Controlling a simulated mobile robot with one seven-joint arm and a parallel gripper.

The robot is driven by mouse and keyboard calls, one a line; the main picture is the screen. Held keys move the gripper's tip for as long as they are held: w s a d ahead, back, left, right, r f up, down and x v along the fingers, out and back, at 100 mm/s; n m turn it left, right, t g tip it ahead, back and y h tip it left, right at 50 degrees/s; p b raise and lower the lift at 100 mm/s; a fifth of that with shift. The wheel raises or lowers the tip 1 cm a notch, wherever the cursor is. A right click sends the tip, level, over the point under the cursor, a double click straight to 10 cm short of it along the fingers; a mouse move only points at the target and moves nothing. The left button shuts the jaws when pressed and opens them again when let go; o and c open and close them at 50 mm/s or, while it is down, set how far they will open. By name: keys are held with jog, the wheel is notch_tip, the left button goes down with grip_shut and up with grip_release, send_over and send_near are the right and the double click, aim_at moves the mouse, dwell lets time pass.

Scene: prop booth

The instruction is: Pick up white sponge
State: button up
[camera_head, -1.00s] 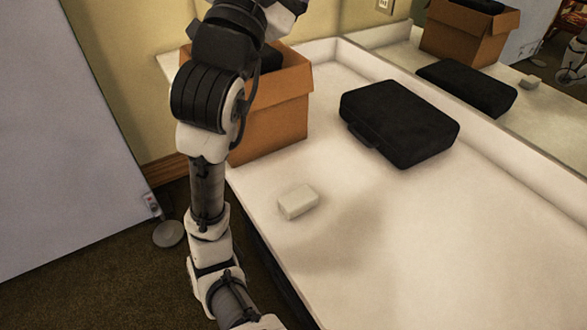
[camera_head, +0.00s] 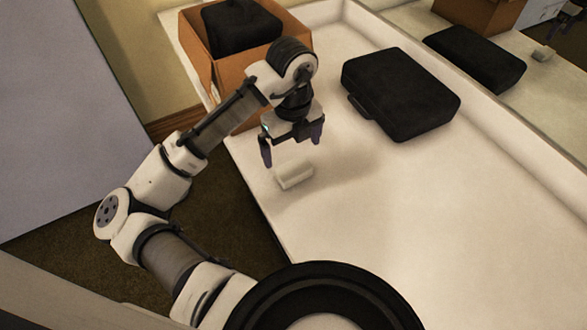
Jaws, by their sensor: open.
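The white sponge (camera_head: 296,176) is a small pale block lying flat on the white counter (camera_head: 375,225), near its left edge. It is in full view. My gripper (camera_head: 292,150) points down over the counter, just above and slightly behind the sponge in the picture. Its two dark fingers are spread apart with nothing between them. The left fingertip shows close to the sponge's upper left; I cannot tell the exact height between the fingers and the sponge.
An open cardboard box (camera_head: 290,32) holding a black item (camera_head: 240,28) stands at the counter's back left. A black case (camera_head: 402,92) lies to the right of my gripper. A mirror along the back reflects these things. The counter's front right is clear.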

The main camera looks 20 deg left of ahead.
aim_at(293, 168)
notch_tip(293, 168, down, 9)
jog(key=shift+w+d+r+p, duration=0.1)
jog(key=shift+r+p, duration=0.05)
jog(key=shift+p, duration=0.7)
jog(key=shift+c, duration=0.3)
jog(key=c, duration=0.9)
